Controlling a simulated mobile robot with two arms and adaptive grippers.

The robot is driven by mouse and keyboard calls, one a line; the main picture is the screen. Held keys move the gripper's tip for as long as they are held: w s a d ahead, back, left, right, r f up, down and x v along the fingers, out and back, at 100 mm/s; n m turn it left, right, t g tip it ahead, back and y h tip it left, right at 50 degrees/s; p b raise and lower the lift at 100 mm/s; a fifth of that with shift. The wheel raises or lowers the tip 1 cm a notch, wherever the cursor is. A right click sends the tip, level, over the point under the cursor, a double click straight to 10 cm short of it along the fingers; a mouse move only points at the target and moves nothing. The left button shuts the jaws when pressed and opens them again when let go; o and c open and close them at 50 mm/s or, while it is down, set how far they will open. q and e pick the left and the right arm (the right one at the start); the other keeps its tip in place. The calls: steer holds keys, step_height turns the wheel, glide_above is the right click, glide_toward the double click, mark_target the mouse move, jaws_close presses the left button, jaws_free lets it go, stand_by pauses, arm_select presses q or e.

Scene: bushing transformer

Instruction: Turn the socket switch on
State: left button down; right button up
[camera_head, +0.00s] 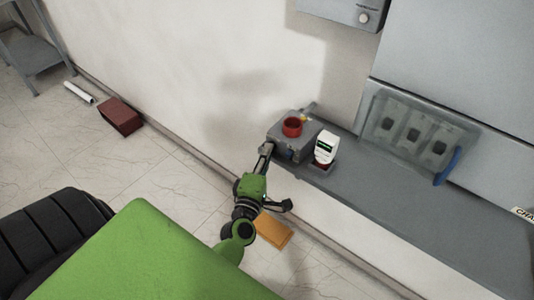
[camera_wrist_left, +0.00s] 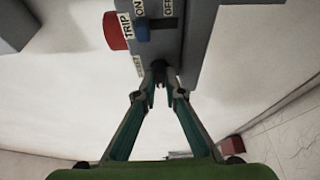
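A grey switch box (camera_head: 284,139) with a red knob (camera_head: 292,127) on it sits at the left end of the grey ledge. In the left wrist view, the box (camera_wrist_left: 203,43) carries a red button (camera_wrist_left: 115,31) by the label TRIP and a blue switch (camera_wrist_left: 142,31) near the labels ON and OFF. My left gripper (camera_head: 265,152) reaches up to the box's near side. In the wrist view its fingertips (camera_wrist_left: 162,77) come together just below a small dark round part (camera_wrist_left: 159,68) of the box; contact is unclear. My right gripper is out of view.
A white handheld device (camera_head: 326,146) stands right of the box. The grey ledge (camera_head: 420,215) is bare further right, below a panel of several grey covers (camera_head: 411,132) with a blue handle (camera_head: 447,167). A red box (camera_head: 121,117) and an orange-yellow object (camera_head: 273,231) lie on the floor.

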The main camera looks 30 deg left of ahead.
arm_select(q)
steer(key=shift+a+f+m+t+h+b, duration=0.2)
steer(key=shift+m+t+h+b, duration=0.9)
steer(key=shift+m, duration=2.55)
steer(key=shift+a+f+m+t+h+b, duration=0.15)
steer(key=shift+m+t+h+b, duration=0.5)
steer(key=shift+m+h+b, duration=2)
steer(key=shift+a+f+m+t+y+b, duration=0.15)
steer(key=shift+m+t+b, duration=0.6)
steer(key=shift+m, duration=4.35)
steer(key=c, duration=2.4)
jaws_free()
